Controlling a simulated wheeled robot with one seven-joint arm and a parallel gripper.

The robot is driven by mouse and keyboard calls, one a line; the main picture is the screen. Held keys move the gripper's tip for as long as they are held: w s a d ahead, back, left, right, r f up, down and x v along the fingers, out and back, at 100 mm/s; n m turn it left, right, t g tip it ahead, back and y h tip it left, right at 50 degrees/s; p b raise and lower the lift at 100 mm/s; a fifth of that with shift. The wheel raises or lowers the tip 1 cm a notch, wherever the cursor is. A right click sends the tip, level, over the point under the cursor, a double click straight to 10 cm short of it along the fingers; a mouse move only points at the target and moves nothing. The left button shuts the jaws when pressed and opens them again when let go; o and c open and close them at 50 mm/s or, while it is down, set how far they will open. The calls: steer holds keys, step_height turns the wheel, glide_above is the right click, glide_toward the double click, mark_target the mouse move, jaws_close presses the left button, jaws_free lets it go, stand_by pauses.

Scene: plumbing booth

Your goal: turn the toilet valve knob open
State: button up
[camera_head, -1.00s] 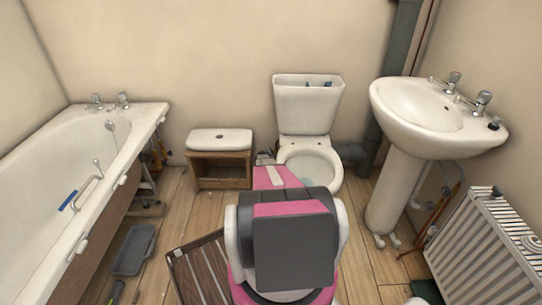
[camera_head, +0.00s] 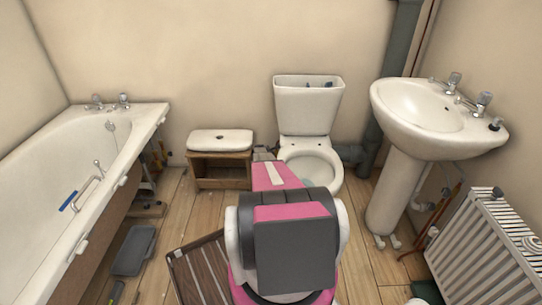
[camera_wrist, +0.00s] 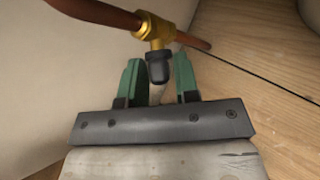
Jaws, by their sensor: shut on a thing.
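The valve shows in the wrist view as a brass fitting (camera_wrist: 154,30) on a copper pipe, with a dark grey knob (camera_wrist: 157,68) on its near end. My gripper (camera_wrist: 158,80) has green fingers, one on each side of the knob, and is shut on it. The toilet (camera_head: 308,115) stands against the back wall with its tank lid off. In the head view my arm reaches to the left side of the toilet bowl, and the valve and fingertips are hidden there.
The bathtub (camera_head: 85,170) is at left. The sink (camera_head: 430,115) and radiator (camera_head: 490,245) are at right. A slatted wooden mat (camera_head: 205,272) lies on the floor near me.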

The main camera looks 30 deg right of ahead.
steer(key=shift+d, duration=0.1)
steer(key=o, duration=0.7)
steer(key=shift+s, duration=0.1)
steer(key=shift+s+f+m+t+h, duration=0.15)
steer(key=shift+m+t+h, duration=0.15)
steer(key=shift+m+t, duration=0.8)
steer(key=shift+f+t, duration=0.1)
steer(key=shift+t, duration=0.8)
